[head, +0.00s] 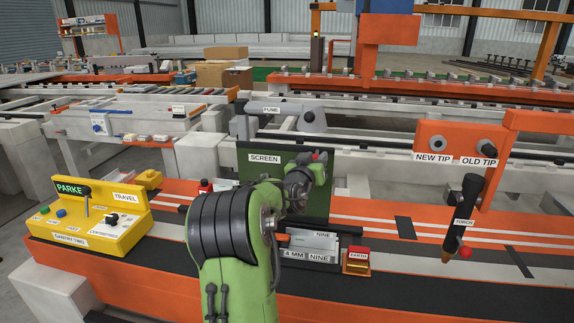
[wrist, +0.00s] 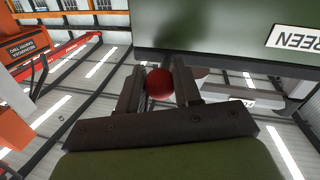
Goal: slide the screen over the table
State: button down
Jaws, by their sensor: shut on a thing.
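The screen (head: 258,172) is a dark green upright panel with a SCREEN label, hanging from a rail behind the table (head: 350,290). In the wrist view the screen (wrist: 215,28) fills the upper right. My gripper (head: 316,160) is at the screen's upper right part, and my green arm hides some of the panel. In the wrist view my gripper (wrist: 159,84) has its two fingers on either side of a red ball knob (wrist: 159,83), shut on it. The knob's joint with the screen is not clearly seen.
On the table are a yellow control box (head: 90,218) at left, a plate labelled NINE (head: 314,241) and a red EARTH block (head: 357,260). A torch (head: 463,215) hangs at right below an orange bracket. The table between EARTH and torch looks mostly clear.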

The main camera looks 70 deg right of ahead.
jog(key=s+d+b, duration=0.1)
jog(key=s, duration=0.9)
jog(key=shift+d, duration=0.2)
jog(key=c, duration=0.8)
grip_release()
jog(key=shift+s, duration=0.15)
jog(key=a, duration=1.5)
jog(key=shift+w+a, duration=0.35)
jog(key=shift+w, duration=0.1)
